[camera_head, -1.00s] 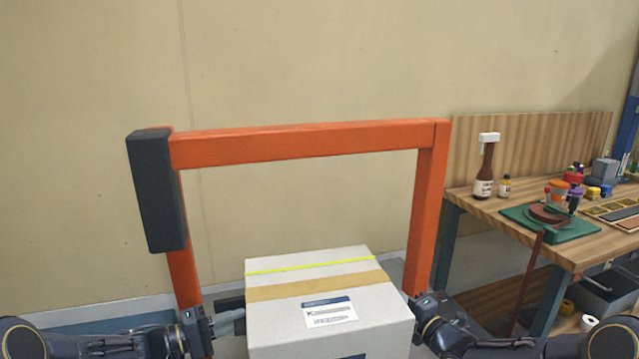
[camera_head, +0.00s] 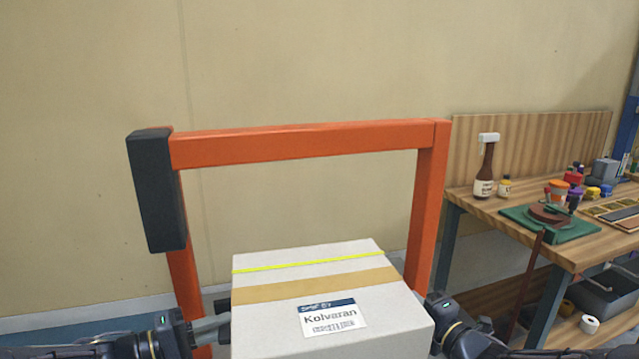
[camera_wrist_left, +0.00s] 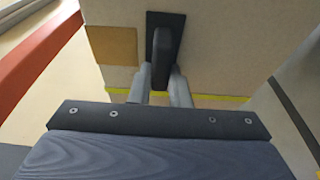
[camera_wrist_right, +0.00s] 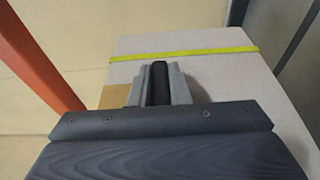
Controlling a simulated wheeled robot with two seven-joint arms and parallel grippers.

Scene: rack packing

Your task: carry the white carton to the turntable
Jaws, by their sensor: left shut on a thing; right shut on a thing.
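The white carton (camera_head: 270,318) is at the bottom centre of the head view, with a tan tape band, a yellow strap and a label reading "Kolvaran". My left gripper (camera_head: 222,322) is shut on a dark handle on the carton's left side; its fingers close around that handle in the left wrist view (camera_wrist_left: 161,82). My right gripper (camera_head: 428,308) is at the carton's right side, and in the right wrist view (camera_wrist_right: 159,84) its fingers are shut on a dark handle there. The carton's underside is hidden. I cannot pick out a turntable with certainty.
An orange frame (camera_head: 300,143) with a dark pad (camera_head: 157,190) stands around and behind the carton. A plain wall is behind.

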